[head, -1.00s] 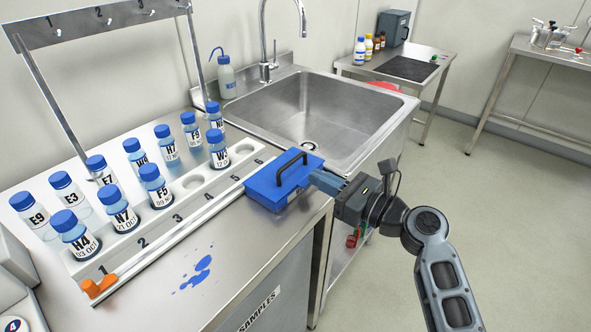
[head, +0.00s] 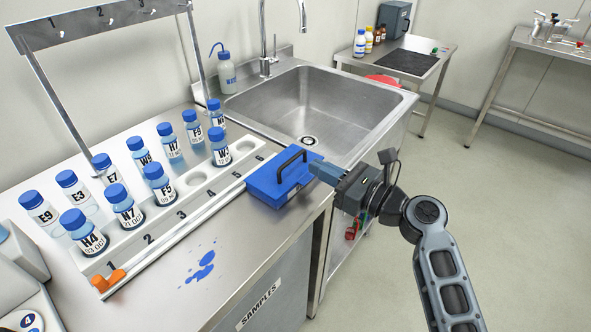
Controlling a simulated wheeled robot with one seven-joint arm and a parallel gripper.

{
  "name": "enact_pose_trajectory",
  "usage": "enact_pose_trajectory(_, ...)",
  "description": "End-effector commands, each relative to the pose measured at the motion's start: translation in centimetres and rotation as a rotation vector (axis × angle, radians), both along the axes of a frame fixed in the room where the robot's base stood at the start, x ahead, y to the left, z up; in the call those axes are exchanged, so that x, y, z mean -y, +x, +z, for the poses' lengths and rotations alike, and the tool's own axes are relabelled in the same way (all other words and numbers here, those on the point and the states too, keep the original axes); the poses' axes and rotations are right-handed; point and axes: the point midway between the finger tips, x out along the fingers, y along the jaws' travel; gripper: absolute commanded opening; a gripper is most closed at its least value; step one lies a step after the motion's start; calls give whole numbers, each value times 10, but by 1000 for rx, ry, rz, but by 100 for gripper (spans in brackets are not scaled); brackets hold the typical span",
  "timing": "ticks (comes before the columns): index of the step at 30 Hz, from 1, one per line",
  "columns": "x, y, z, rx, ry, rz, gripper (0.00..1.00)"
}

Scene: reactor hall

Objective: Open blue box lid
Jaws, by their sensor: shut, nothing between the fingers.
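The blue box (head: 268,193) sits on the steel counter, near its right edge beside the sink. Its blue lid (head: 273,177) is down and carries a dark arched handle (head: 291,163). My gripper (head: 314,170) comes from the right, with its blue fingers shut and nothing between them. The fingertips are at the right side of the box, by the lid's edge. I cannot tell whether they touch it.
A white numbered rack (head: 187,200) with several blue-capped bottles stands left of the box. A blue spill (head: 203,264) lies on the counter in front. The steel sink (head: 318,112) is behind the box. A wash bottle (head: 227,76) stands behind the rack.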

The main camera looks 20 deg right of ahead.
Motion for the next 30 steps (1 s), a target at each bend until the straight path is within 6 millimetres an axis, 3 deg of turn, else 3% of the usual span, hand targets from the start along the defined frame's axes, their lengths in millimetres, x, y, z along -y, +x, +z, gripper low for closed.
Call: enact_pose_trajectory(30,-15,20,21,0,0,1,0)
